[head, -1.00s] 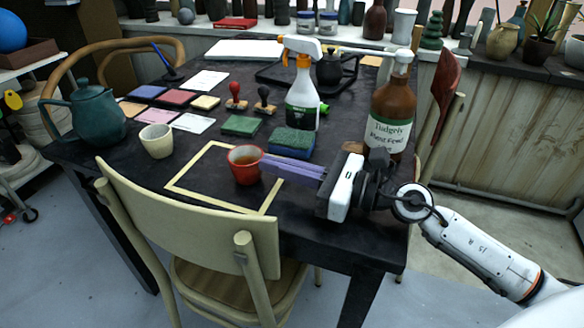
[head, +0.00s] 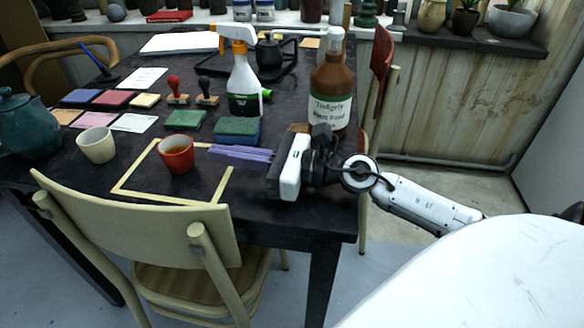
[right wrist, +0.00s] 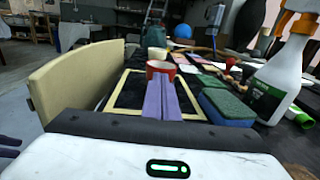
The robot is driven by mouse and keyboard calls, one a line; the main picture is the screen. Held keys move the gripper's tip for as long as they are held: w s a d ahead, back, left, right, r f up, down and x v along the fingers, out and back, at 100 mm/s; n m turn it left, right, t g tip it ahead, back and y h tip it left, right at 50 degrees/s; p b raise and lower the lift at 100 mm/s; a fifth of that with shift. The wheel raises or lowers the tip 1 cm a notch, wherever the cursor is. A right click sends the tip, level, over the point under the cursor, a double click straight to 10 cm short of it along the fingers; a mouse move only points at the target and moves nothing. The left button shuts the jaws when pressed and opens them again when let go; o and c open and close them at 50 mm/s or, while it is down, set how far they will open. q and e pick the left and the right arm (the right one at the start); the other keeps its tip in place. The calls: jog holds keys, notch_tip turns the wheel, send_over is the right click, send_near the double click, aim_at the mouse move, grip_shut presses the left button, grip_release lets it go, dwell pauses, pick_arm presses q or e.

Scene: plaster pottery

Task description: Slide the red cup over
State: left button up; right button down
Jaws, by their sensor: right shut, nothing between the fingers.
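In the right wrist view the cup (right wrist: 160,67) is straight ahead, near the far side of the outline. My right gripper (head: 212,150) is shut and empty, low over the table on the cup's right. Its purple fingers point at the cup, with a small gap in the head view. In the right wrist view the fingertips (right wrist: 159,78) overlap the cup's front.
A cream cup (head: 97,146) and a teal teapot (head: 28,128) stand left of the outline. A green-topped blue sponge (head: 237,130), a spray bottle (head: 243,85) and a brown bottle (head: 329,95) stand behind my right gripper. A chair (head: 130,212) is at the near edge.

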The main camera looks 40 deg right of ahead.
jog(key=b+v, duration=0.1)
jog(key=v, duration=0.7)
jog(key=shift+s+d, duration=0.15)
jog(key=shift+s, duration=0.05)
pick_arm(q)
jog(key=shift+s+d+f, duration=0.2)
pick_arm(e)
jog(key=shift+s+d, duration=0.4)
jog(key=shift+s, duration=0.15)
